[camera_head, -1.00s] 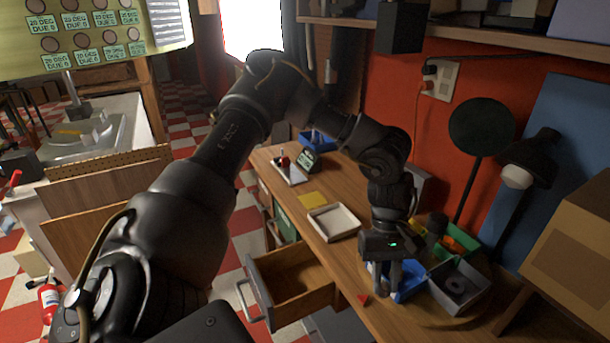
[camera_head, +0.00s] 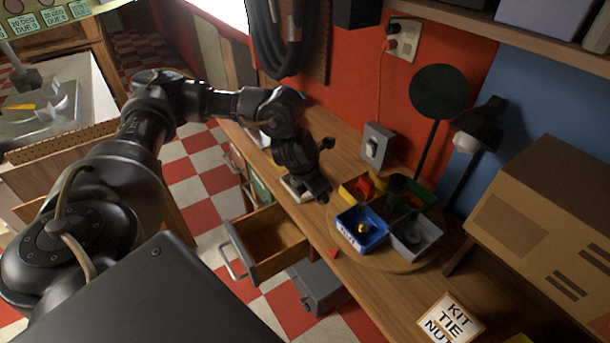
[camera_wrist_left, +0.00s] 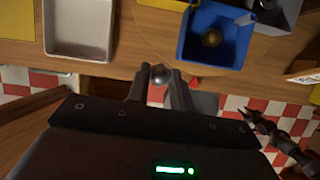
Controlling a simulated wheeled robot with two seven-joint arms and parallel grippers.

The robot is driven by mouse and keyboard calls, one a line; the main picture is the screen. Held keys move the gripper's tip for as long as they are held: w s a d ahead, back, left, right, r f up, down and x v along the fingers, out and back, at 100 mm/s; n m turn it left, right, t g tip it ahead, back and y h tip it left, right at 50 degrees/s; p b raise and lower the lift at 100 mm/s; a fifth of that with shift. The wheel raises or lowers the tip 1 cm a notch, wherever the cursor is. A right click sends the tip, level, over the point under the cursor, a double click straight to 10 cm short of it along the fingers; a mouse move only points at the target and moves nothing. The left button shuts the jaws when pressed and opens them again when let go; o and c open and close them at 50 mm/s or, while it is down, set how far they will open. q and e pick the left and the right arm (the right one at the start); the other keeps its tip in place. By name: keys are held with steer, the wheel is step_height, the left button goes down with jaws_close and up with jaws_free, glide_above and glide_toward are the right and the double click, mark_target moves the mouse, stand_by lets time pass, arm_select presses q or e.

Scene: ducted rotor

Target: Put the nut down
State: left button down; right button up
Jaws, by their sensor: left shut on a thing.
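My left gripper (camera_wrist_left: 160,82) is shut on a small silvery nut (camera_wrist_left: 160,73), which shows between its fingertips in the left wrist view. In the head view the left gripper (camera_head: 322,194) is left of the blue bin, above the bench; the nut cannot be made out there. The blue bin (camera_head: 352,238) holds a brass-coloured piece (camera_head: 362,228); the bin (camera_wrist_left: 186,42) also shows in the wrist view. A white tray (camera_wrist_left: 79,52) lies left of the fingertips, and the arm partly hides it in the head view. A dark jointed arm, perhaps my right, shows in the wrist view, its jaws unclear.
A grey bin (camera_head: 425,243), a yellow bin and a green bin cluster with the blue one on a round wooden board. An open drawer (camera_head: 262,245) juts from the bench. A lamp (camera_head: 478,128) stands behind.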

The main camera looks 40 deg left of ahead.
arm_select(q)
steer(key=a+r+n+y+p, duration=0.2)
steer(key=a+n, duration=0.4)
steer(key=shift+n, duration=0.3)
steer(key=w+a+f+b, duration=0.2)
steer(key=w+f, duration=0.1)
steer(key=w, duration=0.1)
steer(key=w+a+f+b, duration=0.2)
steer(key=w+f, duration=0.1)
steer(key=w, duration=0.1)
steer(key=w+a+f+b, duration=0.2)
steer(key=w, duration=0.2)
steer(key=shift+f, duration=0.4)
steer(key=shift+w+a+f+y, duration=0.25)
steer(key=shift+w+a+y, duration=0.05)
steer(key=shift+w, duration=0.15)
step_height(320, 180, down, 3)
steer(key=shift+w+f+b, duration=0.1)
steer(key=shift+b, duration=0.75)
steer(key=shift+a+f, duration=0.1)
steer(key=shift+f, duration=0.05)
